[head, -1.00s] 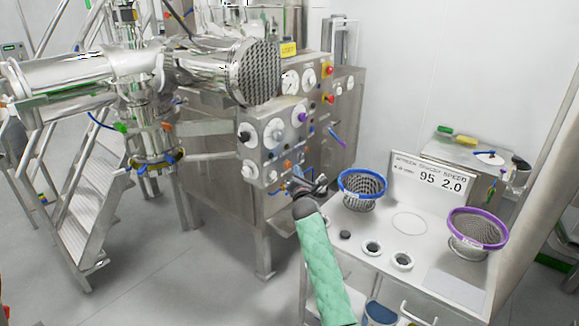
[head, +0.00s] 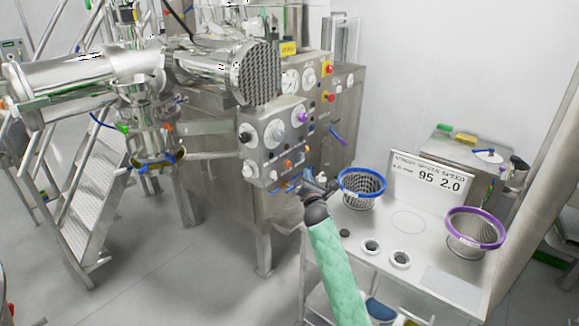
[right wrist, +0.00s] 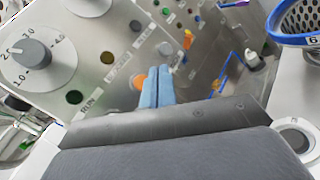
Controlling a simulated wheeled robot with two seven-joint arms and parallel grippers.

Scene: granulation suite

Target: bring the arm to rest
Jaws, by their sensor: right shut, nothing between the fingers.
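My right arm, in a green sleeve, reaches up from the bottom of the head view. Its dark wrist and right gripper (head: 298,187) are in front of the lower part of the machine's control panel (head: 272,140), left of the blue-rimmed basket. In the right wrist view the two blue fingers (right wrist: 157,88) are shut together with nothing between them. Behind them are the panel's dial (right wrist: 32,54), buttons and an orange knob. I cannot tell the exact gap between fingertips and panel. My left gripper is not in view.
A white cart (head: 408,222) on the right carries the blue-rimmed basket (head: 362,187), a purple-rimmed basket (head: 475,230), small white rings and a sign (head: 430,178). A steel machine (head: 225,72) and stairs (head: 90,200) stand left. Floor (head: 185,275) is clear at lower left.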

